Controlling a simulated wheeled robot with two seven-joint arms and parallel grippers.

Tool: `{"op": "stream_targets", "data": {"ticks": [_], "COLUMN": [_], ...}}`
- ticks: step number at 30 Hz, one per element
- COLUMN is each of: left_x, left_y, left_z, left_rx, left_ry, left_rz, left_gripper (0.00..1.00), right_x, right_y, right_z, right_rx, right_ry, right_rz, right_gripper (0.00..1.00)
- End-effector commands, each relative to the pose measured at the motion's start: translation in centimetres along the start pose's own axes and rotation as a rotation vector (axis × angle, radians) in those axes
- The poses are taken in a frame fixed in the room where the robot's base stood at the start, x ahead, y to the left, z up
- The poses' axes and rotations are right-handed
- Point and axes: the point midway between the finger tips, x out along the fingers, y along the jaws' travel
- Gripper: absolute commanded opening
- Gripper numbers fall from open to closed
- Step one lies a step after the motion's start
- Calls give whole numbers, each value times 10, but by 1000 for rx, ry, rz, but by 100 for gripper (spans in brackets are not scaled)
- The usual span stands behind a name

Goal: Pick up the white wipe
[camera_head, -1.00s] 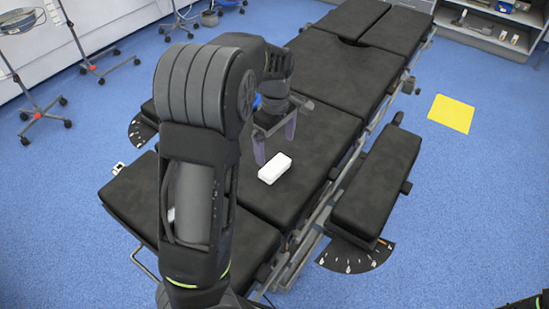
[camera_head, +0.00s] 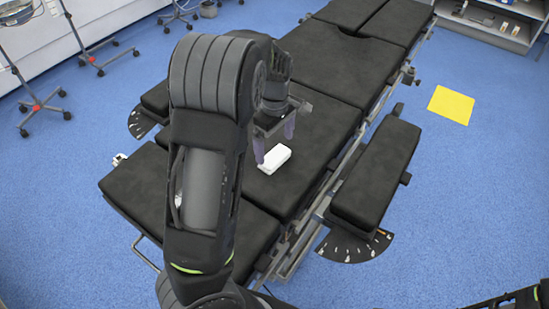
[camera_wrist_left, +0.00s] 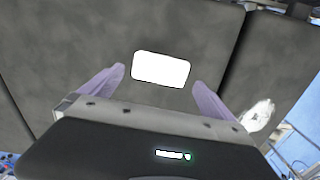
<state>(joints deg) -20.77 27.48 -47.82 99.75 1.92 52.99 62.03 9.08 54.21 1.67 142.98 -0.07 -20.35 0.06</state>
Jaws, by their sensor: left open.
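The white wipe (camera_head: 274,160) is a small white block-shaped pack lying on the black padded operating table (camera_head: 315,75). My left gripper (camera_head: 275,144) is open above the table, its two purple fingers pointing down close to the wipe. In the left wrist view the wipe (camera_wrist_left: 161,69) shows between the two spread fingertips, with a gap on each side. I cannot tell how high the fingertips are above the pad.
A padded side board (camera_head: 378,172) runs along the table's right side. A yellow square (camera_head: 451,105) lies on the blue floor. Wheeled stands (camera_head: 40,105) are at the left and shelves (camera_head: 490,22) at the upper right.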

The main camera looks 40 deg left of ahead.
Motion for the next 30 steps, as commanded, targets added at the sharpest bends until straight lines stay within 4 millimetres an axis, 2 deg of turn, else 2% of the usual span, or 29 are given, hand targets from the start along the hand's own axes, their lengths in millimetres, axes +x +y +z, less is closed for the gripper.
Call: {"op": "stream_targets", "data": {"ticks": [6,10,28,30], "left_x": [33,44,45,44], "left_y": [-3,-3,-2,-2], "left_z": [0,0,0,0], "left_rx": [-1,0,0,0], "left_ry": [-1,-1,-1,-1], "left_rz": [-3,-1,0,0], "left_gripper": [100,100,100,95], "right_x": [-2,-2,-2,-2], "right_y": [-1,-1,-1,-1], "right_z": [0,0,0,0], "right_rx": [0,0,0,0], "right_ry": [0,0,0,0], "right_rz": [0,0,0,0], "right_gripper": [36,36,36,36]}}
